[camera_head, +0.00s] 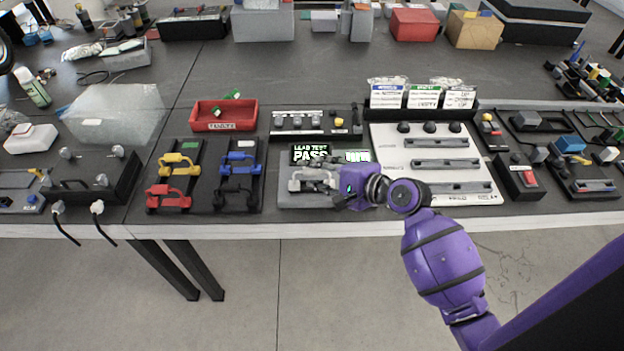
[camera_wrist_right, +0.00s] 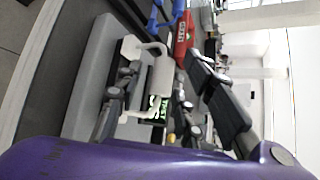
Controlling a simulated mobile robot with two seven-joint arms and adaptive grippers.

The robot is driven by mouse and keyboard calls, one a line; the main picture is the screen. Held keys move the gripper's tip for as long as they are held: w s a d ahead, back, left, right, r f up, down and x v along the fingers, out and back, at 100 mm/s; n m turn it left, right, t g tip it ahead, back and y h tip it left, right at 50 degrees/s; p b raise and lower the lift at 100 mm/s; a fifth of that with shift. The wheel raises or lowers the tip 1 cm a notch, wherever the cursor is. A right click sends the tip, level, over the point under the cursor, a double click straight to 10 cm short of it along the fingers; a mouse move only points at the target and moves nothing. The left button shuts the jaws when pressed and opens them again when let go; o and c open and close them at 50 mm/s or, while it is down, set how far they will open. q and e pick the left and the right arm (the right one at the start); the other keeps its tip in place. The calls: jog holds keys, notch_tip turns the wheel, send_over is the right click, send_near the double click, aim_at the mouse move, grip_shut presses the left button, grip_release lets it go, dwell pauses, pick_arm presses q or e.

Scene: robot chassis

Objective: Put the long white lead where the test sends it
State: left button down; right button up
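The white lead (camera_head: 308,176) sits on the grey tester (camera_head: 300,200), partly hidden by my right gripper. The tester's screen (camera_head: 312,154) reads "LEAD TEST PASS" in pale letters on black. My right gripper (camera_head: 332,188) is at the lead's right side. In the right wrist view its dark fingers (camera_wrist_right: 165,90) are spread apart, with the white lead (camera_wrist_right: 155,75) showing between them. I cannot tell whether either finger touches it. A white panel (camera_head: 400,165) with several slotted grey bars lies to the right. My left gripper is out of view.
Yellow, red, blue and black leads (camera_head: 240,160) stand on black racks left of the tester. Behind them is a red tray marked "FAULTY" (camera_head: 250,121). Three labelled card pouches (camera_head: 422,97) stand behind the panel. A black unit with knobs (camera_head: 300,121) stands behind the screen.

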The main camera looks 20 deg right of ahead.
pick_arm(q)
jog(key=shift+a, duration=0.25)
pick_arm(e)
jog(key=shift+a, duration=0.15)
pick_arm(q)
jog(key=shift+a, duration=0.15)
pick_arm(e)
jog(key=shift+f, duration=0.1)
grip_shut()
